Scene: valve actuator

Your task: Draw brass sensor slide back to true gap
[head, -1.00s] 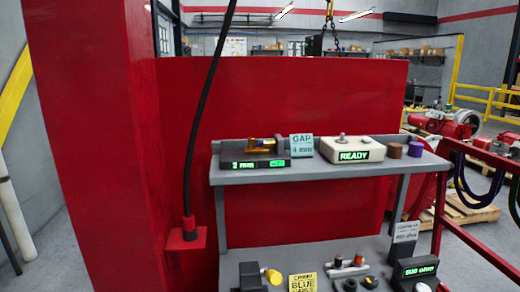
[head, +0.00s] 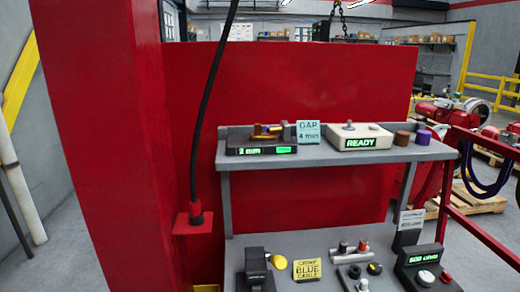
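The brass sensor slide (head: 264,130) sits on a dark gauge base (head: 240,151) at the left end of the upper grey shelf. The base's green display reads 2 mm. Beside it stands a pale blue card (head: 308,132) reading GAP 4 mm. The slide is small in view, so I cannot make out the gap itself. Neither of my grippers shows in the head view.
A cream box (head: 360,136) reading READY, a brown cap (head: 402,138) and a purple cap (head: 424,136) stand right of the card. The lower shelf holds a yellow BLUE CABLE card (head: 307,269) and a 500 ohm meter (head: 425,262). A black cable (head: 206,110) hangs left.

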